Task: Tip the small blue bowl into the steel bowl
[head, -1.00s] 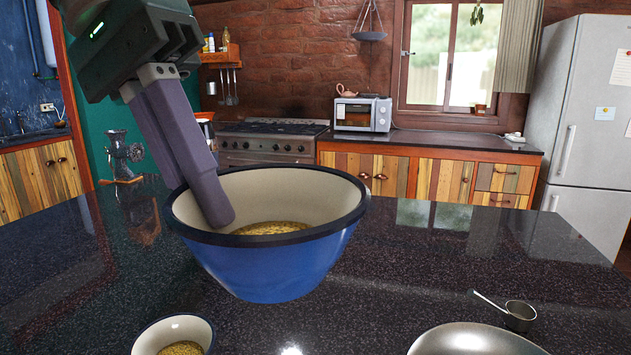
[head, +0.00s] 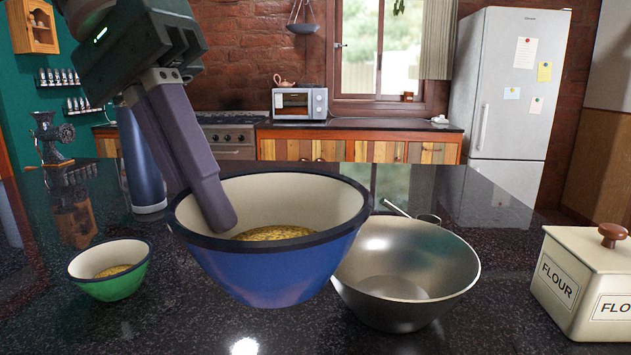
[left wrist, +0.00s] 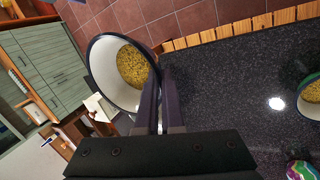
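The blue bowl (head: 275,262), cream inside with a dark rim, holds yellow-brown grain. My left gripper (head: 212,215) is shut on its left wall, one finger inside and one outside. The bowl looks held above the counter, about level. The left wrist view also shows the bowl (left wrist: 108,72) at my left gripper's fingers (left wrist: 158,100). The steel bowl (head: 440,262) stands on the counter just right of the blue bowl, which hides part of its left side. Its visible inside looks empty. My right gripper is not in view.
A small green bowl (head: 112,285) with similar grain stands at left. A flour tin (head: 575,280) is at right, and a metal scoop (head: 428,218) lies behind the steel bowl. A dark blue bottle (head: 143,175) and a grinder (head: 50,140) stand farther back left.

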